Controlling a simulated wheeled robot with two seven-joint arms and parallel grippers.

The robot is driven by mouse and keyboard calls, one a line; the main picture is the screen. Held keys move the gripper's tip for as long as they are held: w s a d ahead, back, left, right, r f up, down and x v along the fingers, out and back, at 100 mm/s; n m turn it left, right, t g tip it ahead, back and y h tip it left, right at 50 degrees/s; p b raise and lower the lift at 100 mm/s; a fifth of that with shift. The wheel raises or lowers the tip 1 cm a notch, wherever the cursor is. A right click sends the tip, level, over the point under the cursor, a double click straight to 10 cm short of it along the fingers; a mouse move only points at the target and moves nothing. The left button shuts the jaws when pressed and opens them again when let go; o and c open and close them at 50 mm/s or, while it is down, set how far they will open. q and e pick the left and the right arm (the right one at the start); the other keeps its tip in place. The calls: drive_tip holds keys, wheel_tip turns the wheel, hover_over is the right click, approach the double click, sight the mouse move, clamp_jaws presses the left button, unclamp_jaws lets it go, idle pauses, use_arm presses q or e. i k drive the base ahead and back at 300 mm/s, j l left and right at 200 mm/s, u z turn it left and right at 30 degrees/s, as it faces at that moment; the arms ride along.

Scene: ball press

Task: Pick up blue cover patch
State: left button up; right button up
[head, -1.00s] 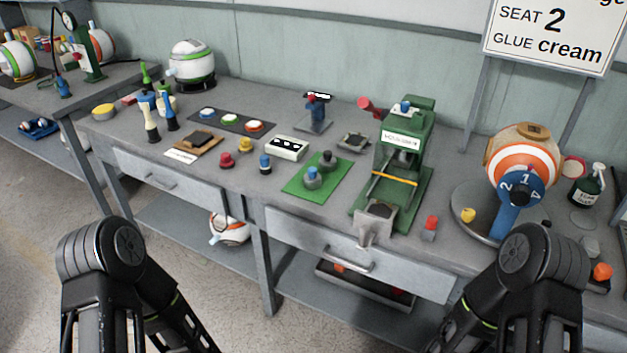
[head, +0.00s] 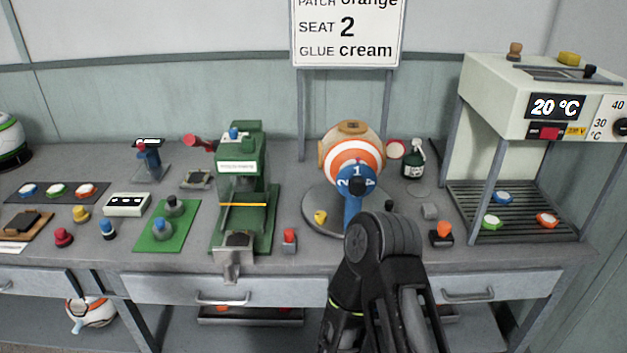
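One blue and white patch (head: 28,190) lies at the left end of a dark strip (head: 40,199) on the bench, beside a green and an orange one. Another blue and white patch (head: 503,198) lies on the slatted rack (head: 470,213) under the heater box at the right, near a green patch (head: 492,223) and an orange patch (head: 547,219). I cannot tell which of the two is the cover patch. A link of my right arm rises at the bottom centre, but its gripper is out of view. My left gripper is also out of view.
A ball (head: 353,154) with orange rings sits on a round stand, with a blue numbered piece in front. A green press (head: 243,190) stands left of it. The heater box (head: 535,90) is on posts above the rack. The sign (head: 347,35) reads patch orange, seat 2, glue cream.

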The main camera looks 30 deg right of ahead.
sight(500, 196)
drive_tip(key=z, duration=2.05)
drive_tip(key=i+l+z, duration=0.2)
drive_tip(key=z, duration=0.15)
drive_tip(key=i, duration=0.1)
